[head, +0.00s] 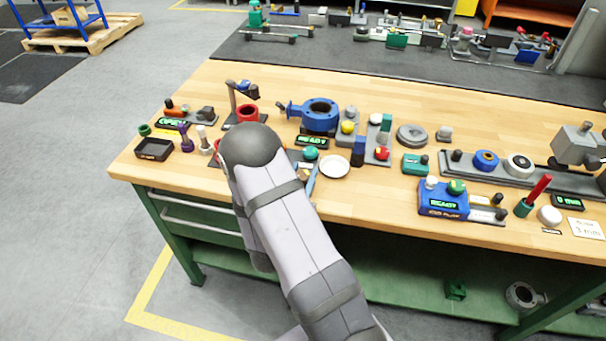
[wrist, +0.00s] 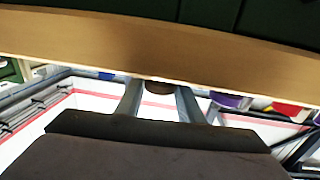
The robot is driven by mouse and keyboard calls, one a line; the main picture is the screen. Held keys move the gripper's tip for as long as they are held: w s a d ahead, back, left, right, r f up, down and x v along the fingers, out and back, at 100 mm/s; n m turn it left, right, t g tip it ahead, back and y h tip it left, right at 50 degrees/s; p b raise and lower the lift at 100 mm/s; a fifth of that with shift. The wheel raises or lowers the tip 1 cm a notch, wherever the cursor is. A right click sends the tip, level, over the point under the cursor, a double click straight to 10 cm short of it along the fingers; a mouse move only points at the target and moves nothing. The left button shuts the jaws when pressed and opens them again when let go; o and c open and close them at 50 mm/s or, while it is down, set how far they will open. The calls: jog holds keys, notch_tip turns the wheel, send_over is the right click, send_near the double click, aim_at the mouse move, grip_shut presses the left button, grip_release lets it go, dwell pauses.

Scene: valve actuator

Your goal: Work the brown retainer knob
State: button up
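In the wrist view, a small brown round piece (wrist: 159,86), which looks like the retainer knob, shows just below the wooden band of the bench edge. It lies between and slightly beyond the two fingers of my gripper (wrist: 159,92). The fingers are apart, with a narrow gap on each side of the brown piece, and I see no contact. How far the piece is from the fingertips in depth is hard to tell. In the head view, my arm hides the gripper, and I cannot make out the brown knob there.
The wooden bench (head: 480,105) is crowded. Around my arm are a red ring (head: 248,113), a blue valve body (head: 318,115), a white dish (head: 334,167) and a black tray (head: 153,149). A blue READY box (head: 443,200) stands to the right. A purple piece (wrist: 228,101) shows beside the right finger.

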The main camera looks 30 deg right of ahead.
jog(key=shift+c, duration=0.7)
jog(key=shift+m+g+h, duration=0.3)
jog(key=shift+g, duration=0.1)
jog(key=m+g+h+b, duration=0.1)
jog(key=m+g+h, duration=0.1)
jog(key=g, duration=0.1)
jog(key=shift+f, duration=0.1)
jog(key=shift+m+g+h+b, duration=0.6)
jog(key=shift+m+g+b, duration=0.25)
jog(key=shift+m+g, duration=1.1)
jog(key=shift+g, duration=0.55)
jog(key=shift+n, duration=0.25)
jog(key=o, duration=1.1)
jog(key=shift+c, duration=0.2)
